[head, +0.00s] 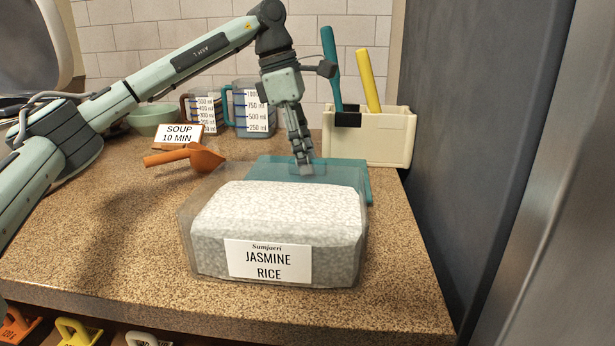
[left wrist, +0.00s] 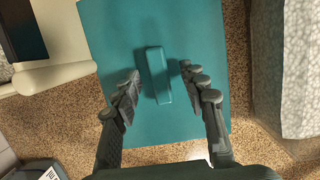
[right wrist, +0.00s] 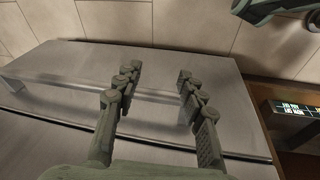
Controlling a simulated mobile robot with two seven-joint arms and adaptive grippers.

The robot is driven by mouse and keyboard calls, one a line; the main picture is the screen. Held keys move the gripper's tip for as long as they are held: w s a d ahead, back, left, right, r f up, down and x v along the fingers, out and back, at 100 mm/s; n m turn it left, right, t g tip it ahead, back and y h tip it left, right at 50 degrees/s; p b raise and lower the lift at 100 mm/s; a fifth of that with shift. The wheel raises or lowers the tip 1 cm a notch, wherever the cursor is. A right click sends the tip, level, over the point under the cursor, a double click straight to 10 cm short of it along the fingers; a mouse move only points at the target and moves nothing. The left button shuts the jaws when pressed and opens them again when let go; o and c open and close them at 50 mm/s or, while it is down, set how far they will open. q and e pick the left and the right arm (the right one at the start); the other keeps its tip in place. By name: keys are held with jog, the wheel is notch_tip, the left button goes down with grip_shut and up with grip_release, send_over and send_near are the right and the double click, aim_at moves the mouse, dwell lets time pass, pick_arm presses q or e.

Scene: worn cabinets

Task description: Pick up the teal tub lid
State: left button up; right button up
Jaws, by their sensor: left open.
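The teal tub lid (head: 265,174) lies flat on the speckled counter behind the clear rice tub. In the left wrist view the teal lid (left wrist: 120,50) is a square plate with a raised bar handle (left wrist: 158,75) in its middle. My left gripper (head: 304,170) is above the lid, pointing down. In the left wrist view its open fingers (left wrist: 160,90) stand on either side of the handle, with a gap on both sides. My right gripper (right wrist: 157,80) is open and empty, away from the counter, over a grey metal surface.
The clear tub of jasmine rice (head: 200,225) stands in front of the lid. A cream holder (head: 385,140) with teal and yellow handles stands behind right. An orange scoop (head: 205,158), a soup sign (head: 180,134) and measuring jugs (head: 255,110) are behind left.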

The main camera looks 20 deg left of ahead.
pick_arm(q)
jog(key=shift+c, duration=0.8)
grip_shut()
pick_arm(e)
jog(key=shift+w+r, duration=0.1)
jog(key=shift+w, duration=0.05)
pick_arm(q)
jog(key=shift+r, duration=0.1)
pick_arm(e)
jog(key=shift+s, duration=0.2)
pick_arm(q)
jog(key=shift+a+r, duration=0.1)
jog(key=shift+r, duration=0.1)
notch_tip(320, 180, up, 11)
jog(key=s+a+p, duration=0.2)
jog(key=s+a, duration=0.9)
jog(key=a, duration=0.5)
jog(key=shift+s+a, duration=0.15)
pick_arm(e)
jog(key=s+d+f, duration=0.1)
jog(key=s+f, duration=0.2)
jog(key=f, duration=0.3)
jog(key=shift+s+f+g, duration=0.2)
jog(key=shift+f+g, duration=0.2)
